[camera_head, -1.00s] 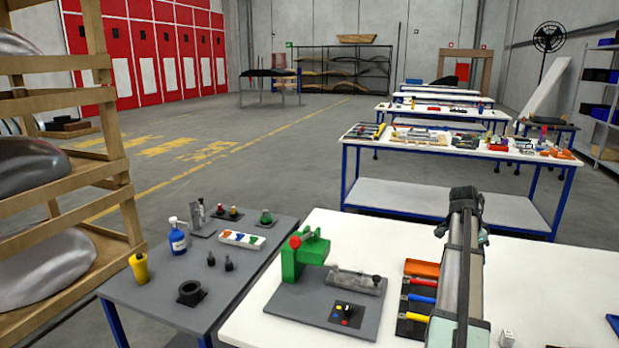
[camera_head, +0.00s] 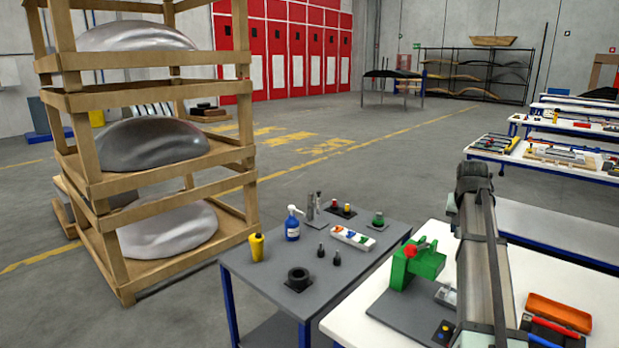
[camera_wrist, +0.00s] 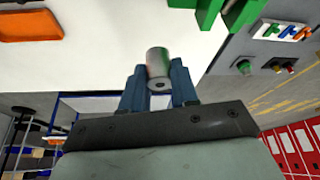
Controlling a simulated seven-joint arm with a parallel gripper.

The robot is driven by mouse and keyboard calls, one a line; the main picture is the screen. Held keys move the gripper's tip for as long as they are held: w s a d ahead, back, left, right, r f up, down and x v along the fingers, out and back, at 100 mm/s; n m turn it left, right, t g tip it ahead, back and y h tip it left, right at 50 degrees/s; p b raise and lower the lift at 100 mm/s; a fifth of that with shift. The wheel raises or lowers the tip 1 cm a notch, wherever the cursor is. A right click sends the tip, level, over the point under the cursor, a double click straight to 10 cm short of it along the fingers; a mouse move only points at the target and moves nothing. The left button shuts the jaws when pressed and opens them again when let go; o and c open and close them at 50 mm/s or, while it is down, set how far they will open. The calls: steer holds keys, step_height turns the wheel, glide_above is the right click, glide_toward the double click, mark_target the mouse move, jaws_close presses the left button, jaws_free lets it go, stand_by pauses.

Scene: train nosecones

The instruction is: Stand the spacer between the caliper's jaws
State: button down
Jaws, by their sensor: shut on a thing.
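My gripper (camera_wrist: 158,66) shows in the wrist view, its two blue fingers shut on a short pale grey cylinder, the spacer (camera_wrist: 157,57), which has a dark hole in its near end. In the head view my arm hides the gripper and spacer. No caliper can be named for certain. A green C-shaped frame with a red knob (camera_head: 418,264) stands on a grey plate on the white bench, and its green parts also show in the wrist view (camera_wrist: 242,14). An upright metal piece on a small base (camera_head: 312,212) stands on the grey side table.
The grey side table (camera_head: 270,270) holds a blue bottle (camera_head: 292,223), a yellow bottle (camera_head: 257,246), a black ring (camera_head: 298,279) and a white tray (camera_head: 352,238). An orange tray (camera_head: 558,313) lies on the white bench right of my arm. A wooden rack (camera_head: 165,265) stands at left.

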steer(key=w+a+r+n+y, duration=0.1)
steer(key=a+r+n, duration=0.15)
steer(key=a, duration=0.65)
steer(key=w+a+r+n+y, duration=0.15)
steer(key=a+n, duration=0.25)
steer(key=a, duration=0.6)
steer(key=w+a+r+n+y, duration=0.1)
steer(key=w+a+r+n, duration=0.2)
steer(key=a, duration=0.6)
steer(key=s+d+f+m+h, duration=0.35)
steer(key=s+f+m, duration=0.35)
steer(key=s+f, duration=0.65)
steer(key=s+d+f+m+g+h, duration=0.1)
steer(key=s+d+m, duration=0.25)
steer(key=d, duration=1.05)
steer(key=s+d+m, duration=0.2)
steer(key=s+d, duration=0.2)
steer(key=d, duration=1)
steer(key=s+d+f+m+g+h, duration=0.1)
steer(key=s+d+m, duration=0.25)
steer(key=d, duration=1.15)
steer(key=s+d+m+g, duration=0.2)
steer(key=s+d+m, duration=0.5)
steer(key=s+d, duration=2.05)
steer(key=shift+w+d+f, duration=0.1)
steer(key=shift+d+f, duration=0.05)
steer(key=shift+f, duration=2.45)
steer(key=shift+w+d+f, duration=0.1)
steer(key=shift+d+f, duration=0.05)
steer(key=shift+f, duration=2.4)
